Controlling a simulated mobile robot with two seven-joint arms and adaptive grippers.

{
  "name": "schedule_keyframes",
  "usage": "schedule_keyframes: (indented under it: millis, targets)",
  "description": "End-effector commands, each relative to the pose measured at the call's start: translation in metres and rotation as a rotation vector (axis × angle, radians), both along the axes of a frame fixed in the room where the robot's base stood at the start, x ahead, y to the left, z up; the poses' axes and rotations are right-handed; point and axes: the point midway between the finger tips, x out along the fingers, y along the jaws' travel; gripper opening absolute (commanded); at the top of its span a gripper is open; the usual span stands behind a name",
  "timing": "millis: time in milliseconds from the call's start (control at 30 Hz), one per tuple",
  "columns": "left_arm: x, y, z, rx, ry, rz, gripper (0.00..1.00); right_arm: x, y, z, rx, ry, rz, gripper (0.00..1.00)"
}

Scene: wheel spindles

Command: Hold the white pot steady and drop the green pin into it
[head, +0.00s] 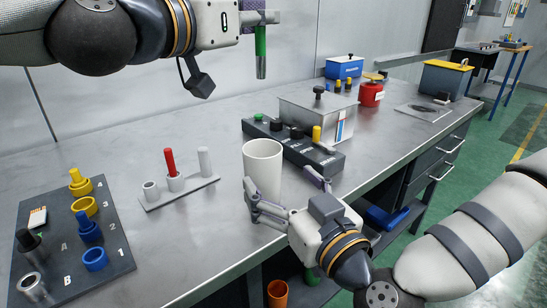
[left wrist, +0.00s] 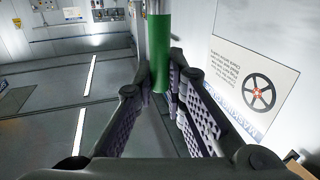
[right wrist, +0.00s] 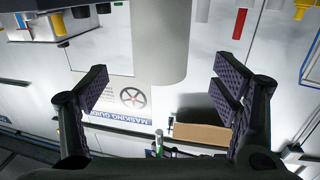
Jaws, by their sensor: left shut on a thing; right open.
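The white pot (head: 262,165) stands upright on the bench. In the right wrist view, the pot (right wrist: 160,40) is between the fingers of my right gripper (head: 279,181), with gaps on both sides. My right gripper is open. The green pin (head: 261,50) hangs upright, lower end down, from my left gripper (head: 261,17), which is shut on its upper part. The pin is high above the bench and well above the pot. In the left wrist view, the pin (left wrist: 159,65) shows between the fingers; its grasped contact is partly hidden.
A grey rack (head: 180,190) with a red pin stands left of the pot. A dark board (head: 70,240) with coloured rings and pins is at front left. A black labelled block (head: 292,145) and a grey box (head: 318,110) stand behind the pot. Bare bench surrounds the pot's left side.

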Motion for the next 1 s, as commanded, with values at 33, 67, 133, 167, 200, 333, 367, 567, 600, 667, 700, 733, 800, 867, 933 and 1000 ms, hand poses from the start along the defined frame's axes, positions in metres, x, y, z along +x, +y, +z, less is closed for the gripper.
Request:
schedule_keyframes:
  millis: [33,67,133,167,200,333,367,567,600,667,700,733,800,867,933,1000]
  targets:
    - [0.0,0.0,0.001,-0.001,-0.001,0.0,0.0,0.011,0.005,0.0,0.001,-0.002,-0.002,0.81]
    - [0.0,0.0,0.001,-0.001,-0.001,0.0,0.0,0.018,0.008,0.0,0.001,0.0,-0.002,0.81]
    - [0.0,0.0,0.001,-0.001,-0.001,0.0,0.0,0.033,0.015,-0.001,0.001,0.0,-0.001,0.81]
    - [0.0,0.0,0.001,-0.001,-0.001,0.0,0.0,0.039,0.018,0.0,0.001,0.0,-0.001,0.81]
    - [0.0,0.0,0.001,-0.001,-0.001,0.0,0.0,0.046,0.021,0.0,0.001,0.002,-0.001,0.81]
    - [0.0,0.0,0.001,0.0,-0.001,0.0,0.0,0.062,0.029,-0.001,0.001,0.004,0.0,0.81]
    - [0.0,0.0,0.001,0.0,-0.001,0.0,0.0,0.064,0.03,-0.001,0.0,0.004,0.0,0.81]
    - [0.0,0.0,0.001,0.0,-0.002,0.0,0.0,0.07,0.033,-0.001,0.001,0.005,0.002,0.81]
    - [0.0,0.0,0.001,0.0,-0.001,0.0,0.0,0.069,0.033,-0.001,0.001,0.005,0.002,0.81]
    - [0.0,0.0,0.001,0.0,-0.001,0.0,0.0,0.069,0.033,-0.001,0.001,0.005,0.002,0.81]
    - [0.0,0.0,0.001,0.0,-0.001,0.0,0.0,0.069,0.032,-0.001,0.001,0.005,0.002,0.79]
    - [0.0,0.0,0.001,0.0,-0.001,0.0,0.0,0.069,0.032,-0.001,0.001,0.005,0.002,0.72]
    - [0.0,0.0,0.001,0.0,-0.001,0.0,0.0,0.069,0.032,-0.001,0.001,0.005,0.001,0.56]
    - [0.0,0.0,0.001,0.0,-0.001,0.0,0.0,0.069,0.032,-0.001,0.0,0.004,0.001,0.43]
    - [0.0,0.0,0.001,0.0,-0.002,0.0,0.0,0.069,0.032,-0.001,0.0,0.004,0.001,0.29]
    - [0.0,0.0,0.001,0.0,-0.001,0.0,0.0,0.069,0.032,-0.001,0.001,0.005,0.001,0.29]
